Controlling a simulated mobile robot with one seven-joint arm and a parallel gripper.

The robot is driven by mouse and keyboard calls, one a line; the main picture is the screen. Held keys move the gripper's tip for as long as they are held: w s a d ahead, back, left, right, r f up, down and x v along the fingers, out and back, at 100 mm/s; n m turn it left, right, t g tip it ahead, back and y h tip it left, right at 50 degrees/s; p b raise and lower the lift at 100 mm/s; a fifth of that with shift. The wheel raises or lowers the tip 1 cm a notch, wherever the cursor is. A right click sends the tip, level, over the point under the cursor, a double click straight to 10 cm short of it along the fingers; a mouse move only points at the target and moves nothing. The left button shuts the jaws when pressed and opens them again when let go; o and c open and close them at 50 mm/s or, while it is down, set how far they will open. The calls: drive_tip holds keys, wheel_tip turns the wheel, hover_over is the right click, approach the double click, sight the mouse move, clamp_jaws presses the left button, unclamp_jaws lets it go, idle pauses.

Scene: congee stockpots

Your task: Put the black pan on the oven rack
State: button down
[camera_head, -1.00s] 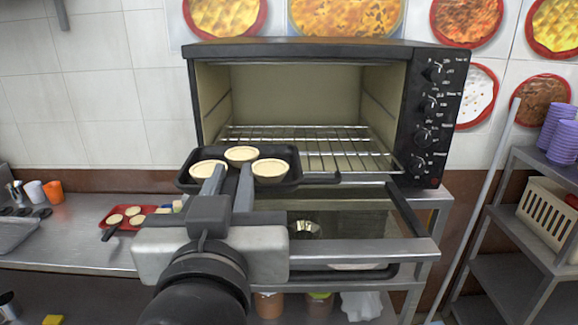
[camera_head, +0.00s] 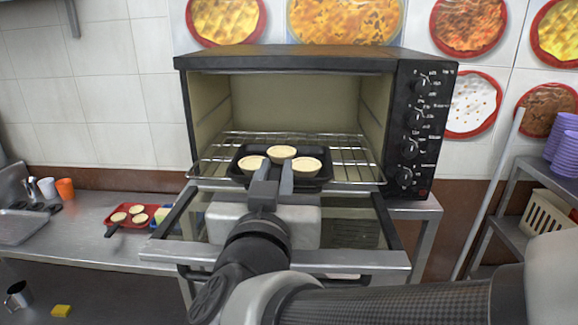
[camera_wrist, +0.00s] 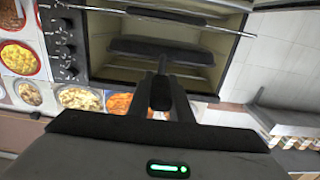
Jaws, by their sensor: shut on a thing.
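The black pan (camera_head: 322,181) holds three pale round tarts (camera_head: 283,153) and sits level at the front middle of the oven rack (camera_head: 350,165). The rack's wires show on both sides of the pan. I cannot tell whether the pan's underside touches the wires. In the wrist view the pan (camera_wrist: 160,50) is a dark slab ahead of the fingers (camera_wrist: 161,85), inside the oven mouth. The black oven (camera_head: 290,60) stands open, its glass door (camera_head: 345,262) folded down below my gripper.
A red tray (camera_head: 148,224) with similar tarts lies on the steel counter at the left. Orange and white cups (camera_head: 65,189) stand behind it. A metal shelf with purple cups (camera_head: 563,147) and a cream basket (camera_head: 545,215) stands at the right.

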drive_tip(key=p, duration=0.6)
approach(285, 148)
drive_tip(key=r, duration=0.2)
drive_tip(key=shift+s+a+r, duration=0.1)
drive_tip(key=shift+s+r, duration=0.15)
drive_tip(key=shift+r, duration=0.15)
drive_tip(key=w, duration=0.4)
drive_tip(key=w+f+b, duration=0.1)
drive_tip(key=w, duration=0.4)
drive_tip(key=w+f+b, duration=0.1)
drive_tip(key=w, duration=0.3)
drive_tip(key=shift+w+d, duration=0.2)
drive_tip(key=shift+d, duration=0.05)
drive_tip(key=shift+f+b, duration=0.65)
drive_tip(key=shift+b, duration=0.25)
drive_tip(key=shift+f+b, duration=0.3)
drive_tip(key=shift+b, duration=0.1)
drive_tip(key=c, duration=1.5)
unclamp_jaws()
drive_tip(key=shift+c, duration=0.2)
drive_tip(key=shift+f, duration=0.15)
